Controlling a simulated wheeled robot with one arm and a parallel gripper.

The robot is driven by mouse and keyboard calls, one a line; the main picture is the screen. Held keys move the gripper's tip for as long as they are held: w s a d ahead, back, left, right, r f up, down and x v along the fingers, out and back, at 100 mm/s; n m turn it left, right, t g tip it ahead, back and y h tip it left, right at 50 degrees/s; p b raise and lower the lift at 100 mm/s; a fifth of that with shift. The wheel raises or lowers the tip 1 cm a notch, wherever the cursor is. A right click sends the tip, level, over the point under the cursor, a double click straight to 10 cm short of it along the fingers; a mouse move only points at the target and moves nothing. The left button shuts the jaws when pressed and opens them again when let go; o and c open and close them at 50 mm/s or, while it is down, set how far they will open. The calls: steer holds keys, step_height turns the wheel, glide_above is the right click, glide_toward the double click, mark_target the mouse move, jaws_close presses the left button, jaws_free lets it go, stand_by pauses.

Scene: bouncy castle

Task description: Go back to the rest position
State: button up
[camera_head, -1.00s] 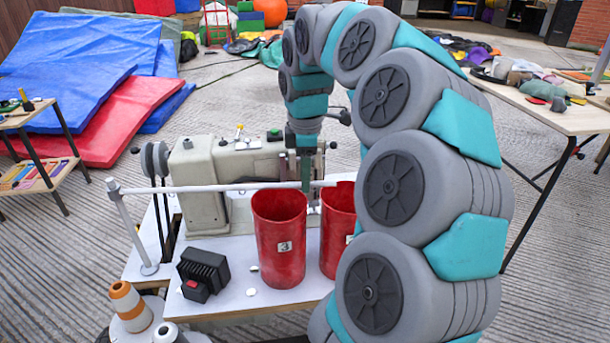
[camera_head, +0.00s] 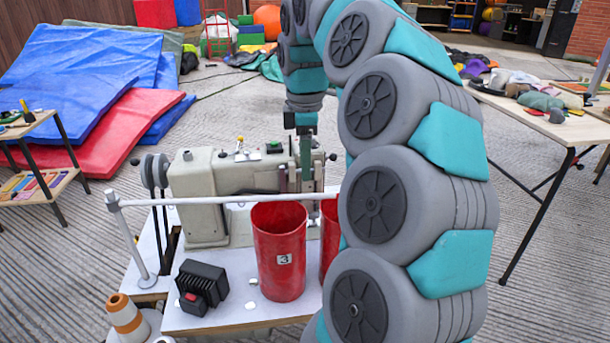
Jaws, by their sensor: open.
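The red cup marked 3 (camera_head: 280,255) stands upright on the white table (camera_head: 225,318). A second red cup (camera_head: 329,235) stands to its right, mostly hidden behind my arm.
A white horizontal bar (camera_head: 215,200) crosses above the table. A black box with a red button (camera_head: 200,287) sits at the front left. An orange-and-white cone (camera_head: 127,316) is at the table's left. A side table (camera_head: 545,125) stands right. Blue mats (camera_head: 75,70) lie back left.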

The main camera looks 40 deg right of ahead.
steer(key=shift+r, duration=0.45)
steer(key=shift+a, duration=0.1)
steer(key=s+a+f+m, duration=0.2)
steer(key=s+a+f, duration=0.15)
steer(key=a, duration=0.55)
steer(key=s+a+f+m+g, duration=0.1)
steer(key=s+a+f+m, duration=0.3)
steer(key=s, duration=0.7)
steer(key=s+a+f+m+g, duration=0.1)
steer(key=s+a+f+m, duration=0.4)
steer(key=s+a+f, duration=0.3)
steer(key=s+f, duration=0.2)
steer(key=s, duration=0.1)
steer(key=shift+a+f+m, duration=0.3)
steer(key=shift+a+f, duration=0.05)
steer(key=shift+s, duration=0.1)
